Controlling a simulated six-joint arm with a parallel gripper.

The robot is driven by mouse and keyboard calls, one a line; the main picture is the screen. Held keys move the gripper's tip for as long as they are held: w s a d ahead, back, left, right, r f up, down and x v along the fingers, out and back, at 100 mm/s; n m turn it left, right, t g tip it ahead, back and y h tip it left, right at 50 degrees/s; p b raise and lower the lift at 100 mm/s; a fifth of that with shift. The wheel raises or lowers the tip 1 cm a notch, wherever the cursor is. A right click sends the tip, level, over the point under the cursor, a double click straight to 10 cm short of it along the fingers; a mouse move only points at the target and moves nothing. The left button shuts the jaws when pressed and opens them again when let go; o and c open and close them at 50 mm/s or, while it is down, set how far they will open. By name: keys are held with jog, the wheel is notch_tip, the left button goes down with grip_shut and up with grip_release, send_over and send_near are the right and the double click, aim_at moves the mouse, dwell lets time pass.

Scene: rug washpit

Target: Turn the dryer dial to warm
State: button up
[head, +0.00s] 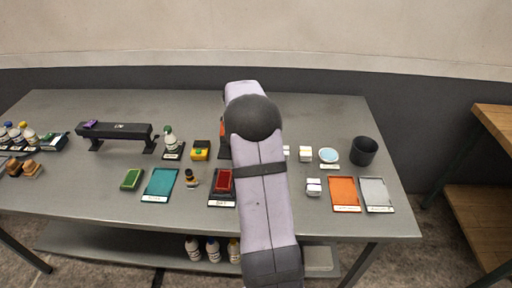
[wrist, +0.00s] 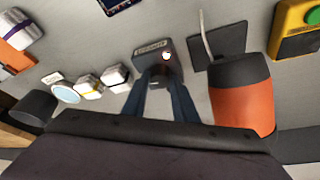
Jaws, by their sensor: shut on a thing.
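The dryer control (wrist: 170,48) is a dark grey box in the wrist view, with a pale label along its far edge. A small red and white spot (wrist: 166,56) shows on its face. My gripper (wrist: 160,76) has its two dark blue fingers closed at the box's near side, on the dial. The fingers mostly hide the dial, so its setting cannot be read. In the head view my own arm hides the gripper, the dial and the box.
An orange and black cylinder (wrist: 240,95) stands close to the right of my fingers. White boxes (wrist: 88,88), a round pale-blue dish (wrist: 66,93) and a dark cup (wrist: 36,107) stand to the left. An orange tray (head: 344,192) and grey tray (head: 376,193) lie at the table's right.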

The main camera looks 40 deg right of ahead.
jog(key=shift+m, duration=0.4)
jog(key=o, duration=1)
jog(key=shift+o, duration=0.2)
jog(key=b+v, duration=0.2)
jog(key=v, duration=0.5)
jog(key=shift+r, duration=0.15)
